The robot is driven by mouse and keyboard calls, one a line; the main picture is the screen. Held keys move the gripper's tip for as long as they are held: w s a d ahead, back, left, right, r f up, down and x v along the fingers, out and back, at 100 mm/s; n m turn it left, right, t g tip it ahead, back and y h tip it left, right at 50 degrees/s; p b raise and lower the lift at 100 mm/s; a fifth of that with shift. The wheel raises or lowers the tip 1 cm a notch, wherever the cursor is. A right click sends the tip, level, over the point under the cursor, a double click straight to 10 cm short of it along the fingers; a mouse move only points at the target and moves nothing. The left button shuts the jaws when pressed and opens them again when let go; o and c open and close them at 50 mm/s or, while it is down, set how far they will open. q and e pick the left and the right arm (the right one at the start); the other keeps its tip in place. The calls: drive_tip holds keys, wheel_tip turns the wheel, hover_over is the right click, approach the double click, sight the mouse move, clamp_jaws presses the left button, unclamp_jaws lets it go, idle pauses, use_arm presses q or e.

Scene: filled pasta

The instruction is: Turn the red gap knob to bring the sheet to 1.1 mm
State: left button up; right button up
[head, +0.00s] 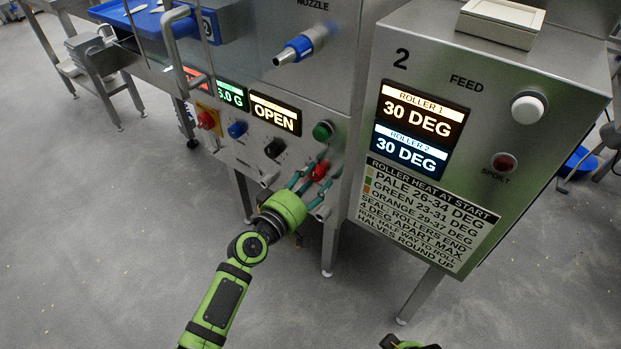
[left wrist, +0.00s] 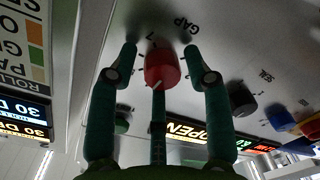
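The red gap knob (head: 319,171) sits on the lower right of the steel machine's front panel. In the left wrist view the red knob (left wrist: 161,66) is under a "GAP" label, with a pale pointer mark on its face. My left gripper (head: 308,178) is at the knob. In the wrist view its teal fingers (left wrist: 160,58) stand on both sides of the knob, with a narrow gap at each side, and a third finger lies below. It looks open around the knob. At the bottom edge of the head view only a small green and black part of my right arm shows.
A green knob (head: 323,131) is just above, with a black knob (head: 274,148) and a blue knob (head: 237,129) to the left. A display reads "OPEN" (head: 275,113). The roller displays (head: 417,130) read 30 DEG. A heat chart (head: 424,210) is below them.

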use_arm(q)
drive_tip(key=shift+a+r, duration=0.1)
drive_tip(key=v, duration=1.2)
drive_tip(key=shift+w, duration=0.15)
drive_tip(key=w+d+m+b, duration=0.1)
drive_tip(key=w+d, duration=0.1)
drive_tip(key=w, duration=0.1)
drive_tip(key=w+d+h+b, duration=0.1)
drive_tip(key=w+d, duration=0.1)
drive_tip(key=w, duration=0.2)
drive_tip(key=w+d+m+b, duration=0.1)
drive_tip(key=w+d, duration=0.1)
drive_tip(key=w, duration=0.1)
drive_tip(key=shift+w+d+m+g+h, duration=0.2)
drive_tip(key=shift+m+g+h, duration=0.1)
drive_tip(key=shift+g+h, duration=0.1)
use_arm(e)
drive_tip(key=w+v, duration=0.2)
drive_tip(key=v, duration=0.6)
drive_tip(key=shift+r+t, duration=0.3)
drive_tip(key=shift+r, duration=0.1)
drive_tip(key=shift+d, duration=0.1)
use_arm(q)
drive_tip(key=c, duration=1.1)
